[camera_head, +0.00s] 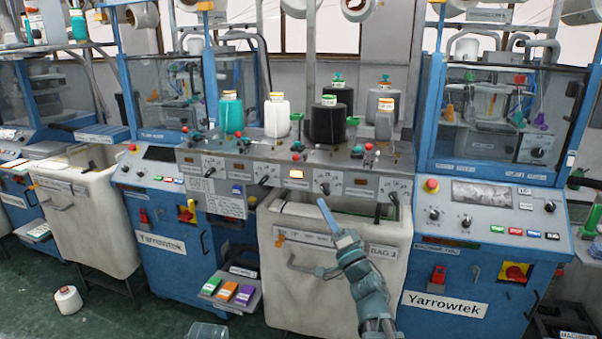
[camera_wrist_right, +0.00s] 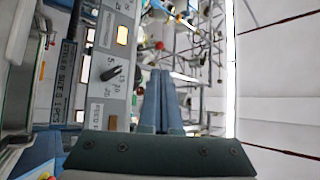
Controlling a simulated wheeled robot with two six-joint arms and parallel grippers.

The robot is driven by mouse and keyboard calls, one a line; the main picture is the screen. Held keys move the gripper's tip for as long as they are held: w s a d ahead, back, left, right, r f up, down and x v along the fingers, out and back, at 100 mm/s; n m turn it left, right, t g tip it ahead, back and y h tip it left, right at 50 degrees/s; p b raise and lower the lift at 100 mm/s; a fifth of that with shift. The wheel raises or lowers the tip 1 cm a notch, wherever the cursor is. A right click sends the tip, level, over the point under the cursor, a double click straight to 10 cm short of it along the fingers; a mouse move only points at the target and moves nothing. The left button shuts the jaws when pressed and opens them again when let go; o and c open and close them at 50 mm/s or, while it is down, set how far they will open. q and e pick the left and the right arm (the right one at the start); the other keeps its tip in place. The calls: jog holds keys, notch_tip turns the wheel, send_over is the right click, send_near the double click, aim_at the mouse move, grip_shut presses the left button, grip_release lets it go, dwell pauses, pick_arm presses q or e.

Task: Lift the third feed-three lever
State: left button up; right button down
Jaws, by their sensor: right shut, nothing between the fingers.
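A grey feed panel (camera_head: 345,184) runs across the middle of the head view, with small displays, black knobs and labels. I cannot tell which is the third feed-three lever. My right gripper (camera_head: 322,202) is shut and empty, its fingertips just in front of the panel's lower edge. In the right wrist view the shut fingers (camera_wrist_right: 161,73) point past a black knob (camera_wrist_right: 115,72), with a red tip (camera_wrist_right: 159,45) beyond. My left gripper is not in view.
A white bin (camera_head: 290,240) sits below the panel. Blue Yarrowtek machines flank it, the right one with a control console (camera_head: 495,205). A tray of coloured blocks (camera_head: 232,290) juts out at lower left.

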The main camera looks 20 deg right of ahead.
aim_at(297, 160)
jog(key=p+x, duration=0.6)
jog(key=x, duration=0.7)
jog(key=shift+w+a+r+p, duration=0.1)
jog(key=shift+w+r+p, duration=0.2)
jog(key=shift+w, duration=0.2)
